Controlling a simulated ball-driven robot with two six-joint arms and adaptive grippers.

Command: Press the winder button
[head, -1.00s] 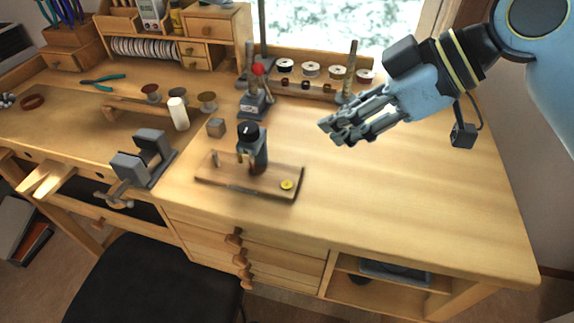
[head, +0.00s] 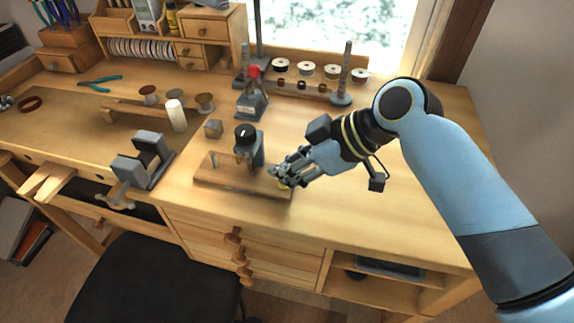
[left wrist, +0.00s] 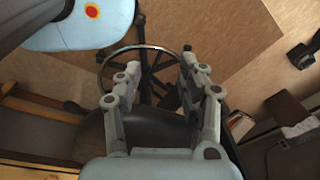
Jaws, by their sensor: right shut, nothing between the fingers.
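The winder (head: 257,150) stands on a wooden board (head: 225,181), a grey body with a black knob on top. Its yellow button (head: 284,186) is at the board's right end and shows only in part, mostly hidden by my right fingers. My right gripper (head: 275,177) is shut and empty, with its fingertips at the button. I cannot tell whether they touch it. My left gripper (left wrist: 155,95) is open and empty in the left wrist view, its fingers wide apart. It is out of the head view.
A red-topped device (head: 252,95) and a spool rack (head: 300,88) are farther back. The right of the bench (head: 400,215) is clear. A dark stool (head: 150,280) stands in front.

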